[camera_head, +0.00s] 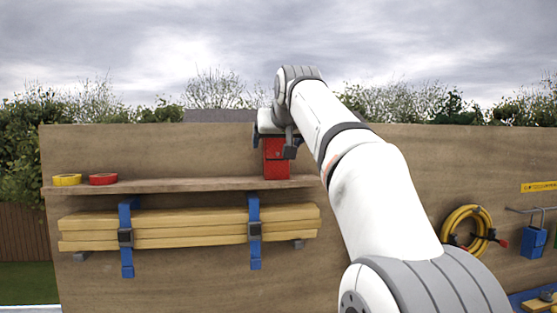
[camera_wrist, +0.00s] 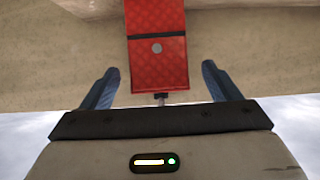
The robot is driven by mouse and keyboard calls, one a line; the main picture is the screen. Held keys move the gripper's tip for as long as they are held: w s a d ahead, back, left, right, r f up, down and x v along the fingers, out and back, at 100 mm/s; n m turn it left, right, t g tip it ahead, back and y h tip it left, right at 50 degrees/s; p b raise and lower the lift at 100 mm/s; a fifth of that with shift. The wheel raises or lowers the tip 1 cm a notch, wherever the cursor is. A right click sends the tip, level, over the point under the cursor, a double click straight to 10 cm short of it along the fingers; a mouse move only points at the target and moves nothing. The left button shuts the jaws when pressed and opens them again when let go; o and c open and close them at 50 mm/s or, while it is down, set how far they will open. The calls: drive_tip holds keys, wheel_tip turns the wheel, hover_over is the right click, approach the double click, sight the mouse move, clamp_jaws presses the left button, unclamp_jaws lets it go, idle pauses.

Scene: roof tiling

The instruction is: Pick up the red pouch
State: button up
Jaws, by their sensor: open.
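The red pouch (camera_head: 276,166) stands upright on the right part of a wooden shelf in the head view, against the wooden wall. In the wrist view the red pouch (camera_wrist: 157,50) shows a dark band and a round grey stud. My gripper (camera_head: 272,142) is at the upper part of the pouch in the head view and covers some of it. In the wrist view my gripper (camera_wrist: 158,82) is open, with one blue finger on each side of the pouch's near end. Gaps show between both fingers and the pouch.
The shelf (camera_head: 190,186) also bears a yellow tape roll (camera_head: 67,180) and a red tape roll (camera_head: 103,179) at its left. Below it, wooden battens (camera_head: 190,227) hang in blue straps (camera_head: 126,255). A yellow hose coil (camera_head: 468,229) hangs at the right. The shelf's middle is clear.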

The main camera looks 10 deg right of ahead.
sight(276, 147)
drive_tip(key=x, duration=0.4)
drive_tip(key=shift+d+f, duration=0.1)
drive_tip(key=shift+f, duration=0.1)
drive_tip(key=shift+s+r, duration=0.1)
drive_tip(key=c, duration=1.2)
drive_tip(key=shift+c, duration=0.8)
drive_tip(key=shift+r, duration=0.1)
